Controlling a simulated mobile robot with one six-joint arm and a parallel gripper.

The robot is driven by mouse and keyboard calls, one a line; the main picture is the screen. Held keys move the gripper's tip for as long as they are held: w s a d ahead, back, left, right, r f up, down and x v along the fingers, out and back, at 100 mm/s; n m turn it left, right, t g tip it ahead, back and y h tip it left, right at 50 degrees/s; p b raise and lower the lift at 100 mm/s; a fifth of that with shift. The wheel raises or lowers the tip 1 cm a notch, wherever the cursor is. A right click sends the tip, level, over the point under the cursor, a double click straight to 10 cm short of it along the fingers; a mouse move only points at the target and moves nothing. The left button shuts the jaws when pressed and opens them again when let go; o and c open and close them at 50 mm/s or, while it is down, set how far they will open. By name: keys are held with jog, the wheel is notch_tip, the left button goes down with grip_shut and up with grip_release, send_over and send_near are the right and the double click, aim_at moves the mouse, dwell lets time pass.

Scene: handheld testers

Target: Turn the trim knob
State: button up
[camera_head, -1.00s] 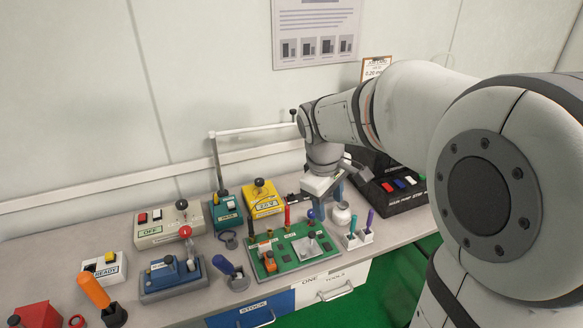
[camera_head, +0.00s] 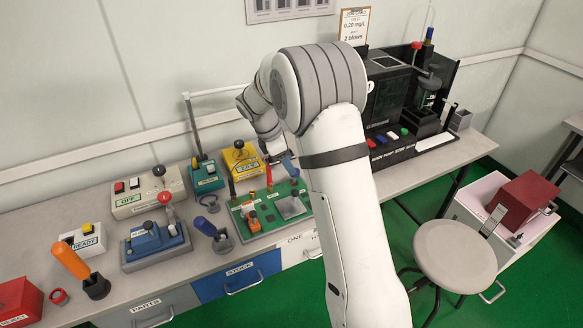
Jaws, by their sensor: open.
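No knob in view carries a trim label that I can read, so I cannot tell which one is the trim knob. The yellow box (camera_head: 237,161) has a dark knob (camera_head: 239,144) on top. The green circuit board (camera_head: 262,226) in front of it bears several small parts, too small to identify. My gripper (camera_head: 281,168) is open just right of the yellow box, above the board's back edge. My arm hides part of the gripper and the bench to its right.
Left on the bench are a green-labelled OFF box (camera_head: 130,203), a teal box (camera_head: 206,183), a blue fixture (camera_head: 152,240), and an orange-handled tool (camera_head: 71,261). A black tester (camera_head: 393,105) stands behind my arm. A stool (camera_head: 455,252) is at right.

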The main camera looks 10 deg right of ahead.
aim_at(295, 176)
jog(key=shift+x, duration=1.6)
jog(key=shift+c, duration=0.2)
jog(key=c, duration=0.9)
